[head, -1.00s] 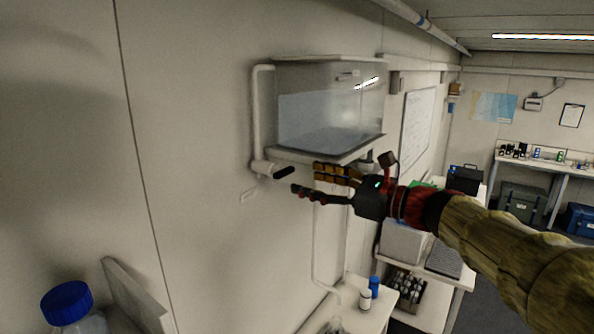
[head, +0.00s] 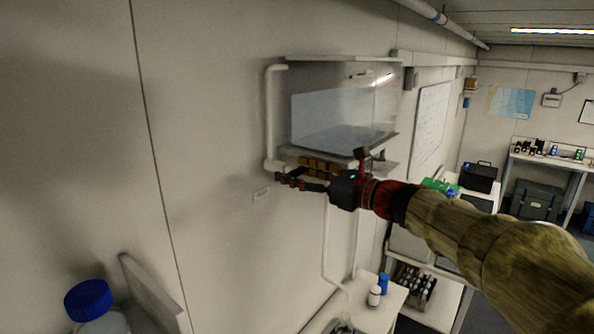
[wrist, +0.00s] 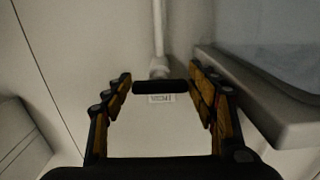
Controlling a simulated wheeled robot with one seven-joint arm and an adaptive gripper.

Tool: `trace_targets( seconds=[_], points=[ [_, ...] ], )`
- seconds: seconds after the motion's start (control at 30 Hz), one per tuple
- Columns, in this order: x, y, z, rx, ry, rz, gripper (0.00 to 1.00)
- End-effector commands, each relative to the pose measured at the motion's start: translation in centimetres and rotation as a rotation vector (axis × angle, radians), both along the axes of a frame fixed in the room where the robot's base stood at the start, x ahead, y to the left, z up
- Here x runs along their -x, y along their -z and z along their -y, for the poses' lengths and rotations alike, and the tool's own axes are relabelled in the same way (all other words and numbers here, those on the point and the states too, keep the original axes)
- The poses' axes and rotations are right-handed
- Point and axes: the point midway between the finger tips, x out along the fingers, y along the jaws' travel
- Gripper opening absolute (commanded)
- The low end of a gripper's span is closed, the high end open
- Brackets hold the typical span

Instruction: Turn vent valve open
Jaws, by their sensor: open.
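The vent valve is a dark lever handle (wrist: 160,87) on a white pipe fitting, seen in the wrist view, where it lies crosswise between the tips of my gripper (wrist: 161,92). My gripper is open, with one finger on each side of the handle. I cannot tell whether either finger touches it. In the head view my gripper (head: 290,176) is at the wall under the left end of the water tank (head: 340,110) and hides the handle. The white pipe (head: 270,120) runs down the tank's left side to the valve.
A small label (wrist: 162,98) is on the wall just below the handle. The tank's shelf edge (wrist: 255,95) is close to my right finger in the wrist view. A blue-capped bottle (head: 90,300) stands at lower left. A bench with small bottles (head: 375,296) is below.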

Motion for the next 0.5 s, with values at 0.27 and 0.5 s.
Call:
trace_targets(
  seconds=[0.27, 0.5],
  points=[
    [-0.03, 0.03, -0.02, 0.001, 0.0, 0.001, 0.55],
    [-0.01, 0.03, 0.0, 0.001, 0.0, 0.001, 0.41]
  ],
)
